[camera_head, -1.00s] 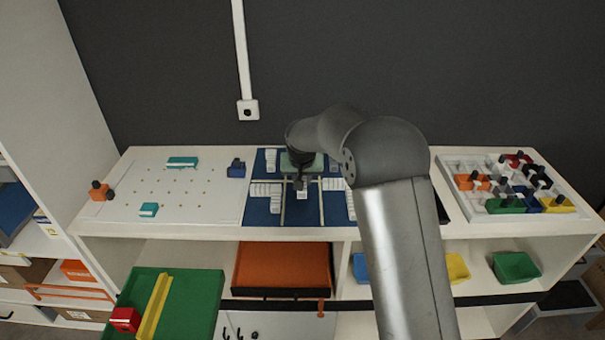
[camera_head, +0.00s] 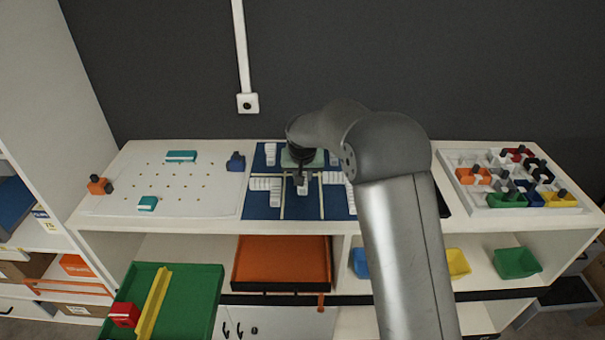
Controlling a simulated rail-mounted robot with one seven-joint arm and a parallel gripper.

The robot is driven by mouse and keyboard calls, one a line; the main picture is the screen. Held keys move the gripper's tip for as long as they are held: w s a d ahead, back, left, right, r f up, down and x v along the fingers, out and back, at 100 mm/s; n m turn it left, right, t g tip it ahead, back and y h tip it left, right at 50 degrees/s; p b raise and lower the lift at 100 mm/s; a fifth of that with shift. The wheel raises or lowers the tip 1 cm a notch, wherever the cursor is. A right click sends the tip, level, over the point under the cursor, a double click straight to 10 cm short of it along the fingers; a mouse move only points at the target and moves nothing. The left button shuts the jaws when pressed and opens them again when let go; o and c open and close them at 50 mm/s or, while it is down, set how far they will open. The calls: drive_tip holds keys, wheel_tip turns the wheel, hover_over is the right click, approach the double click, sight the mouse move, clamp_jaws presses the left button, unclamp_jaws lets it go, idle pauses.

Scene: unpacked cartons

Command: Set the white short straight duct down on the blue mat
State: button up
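The blue mat (camera_head: 262,211) lies on the top shelf, divided by thin pale strips. Several white ribbed duct pieces rest on it, including one at the back left (camera_head: 270,154) and a longer row at the left (camera_head: 265,184). My gripper (camera_head: 300,179) points down over the middle of the mat. A short white duct (camera_head: 303,188) shows directly under or at its fingertips. I cannot tell whether the fingers hold it or whether it touches the mat. The fingers are small and dark, and my arm hides the mat's right side.
A white pegboard (camera_head: 200,205) with teal, orange and blue pieces lies left of the mat. A white tray (camera_head: 470,205) of coloured knobbed blocks lies at the right. Below are a green tray (camera_head: 195,310), an orange tray (camera_head: 282,262) and a green bin (camera_head: 516,263).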

drive_tip(key=shift+f+b, duration=2.05)
drive_tip(key=shift+f, duration=0.6)
drive_tip(key=o, duration=1)
drive_tip(key=shift+o, duration=0.2)
